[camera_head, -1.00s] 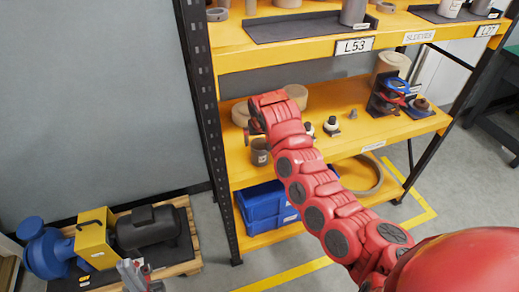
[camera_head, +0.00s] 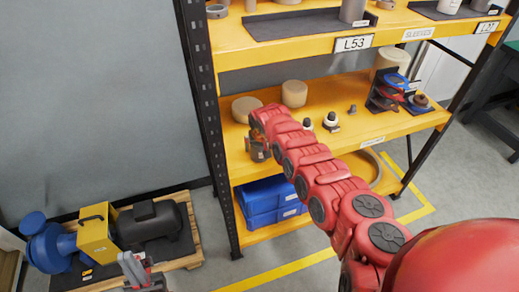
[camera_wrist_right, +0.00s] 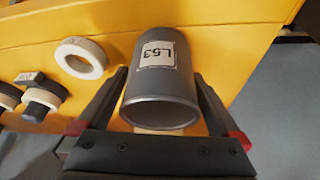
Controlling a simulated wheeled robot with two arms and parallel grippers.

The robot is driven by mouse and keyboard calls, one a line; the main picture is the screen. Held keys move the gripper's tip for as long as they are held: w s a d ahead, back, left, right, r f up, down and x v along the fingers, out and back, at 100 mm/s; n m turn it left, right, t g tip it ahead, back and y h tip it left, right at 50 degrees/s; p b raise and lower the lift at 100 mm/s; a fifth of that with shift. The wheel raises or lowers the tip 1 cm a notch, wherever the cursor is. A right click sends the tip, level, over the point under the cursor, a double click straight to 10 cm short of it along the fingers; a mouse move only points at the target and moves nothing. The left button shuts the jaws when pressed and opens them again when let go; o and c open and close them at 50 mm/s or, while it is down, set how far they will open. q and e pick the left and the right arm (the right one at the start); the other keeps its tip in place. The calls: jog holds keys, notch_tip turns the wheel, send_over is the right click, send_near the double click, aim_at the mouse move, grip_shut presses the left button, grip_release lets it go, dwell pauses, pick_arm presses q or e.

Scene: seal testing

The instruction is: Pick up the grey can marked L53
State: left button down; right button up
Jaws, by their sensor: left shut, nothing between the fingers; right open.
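The grey can (camera_wrist_right: 162,85) marked L53 fills the middle of the right wrist view, its white label upside down in that picture. My right gripper (camera_wrist_right: 160,76) is open, with one finger on each side of the can. I cannot tell whether the fingers touch it. In the head view my right gripper (camera_head: 257,148) is at the front left of the middle yellow shelf (camera_head: 365,122), and it and the arm mostly hide the can. My left gripper (camera_head: 136,268) is shut and empty at the bottom left, far from the shelf.
Beige round pieces (camera_head: 294,93) and small black-and-white parts (camera_head: 331,121) stand on the same shelf. A rack upright (camera_head: 205,110) is close left of my right gripper. The upper shelf (camera_head: 290,44) hangs above, and blue bins (camera_head: 270,200) sit below. A pump on a pallet (camera_head: 150,225) is at left.

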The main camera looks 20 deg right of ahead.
jog(key=shift+f, duration=0.1)
jog(key=shift+w, duration=0.1)
jog(key=c, duration=1.4)
jog(key=shift+c, duration=0.4)
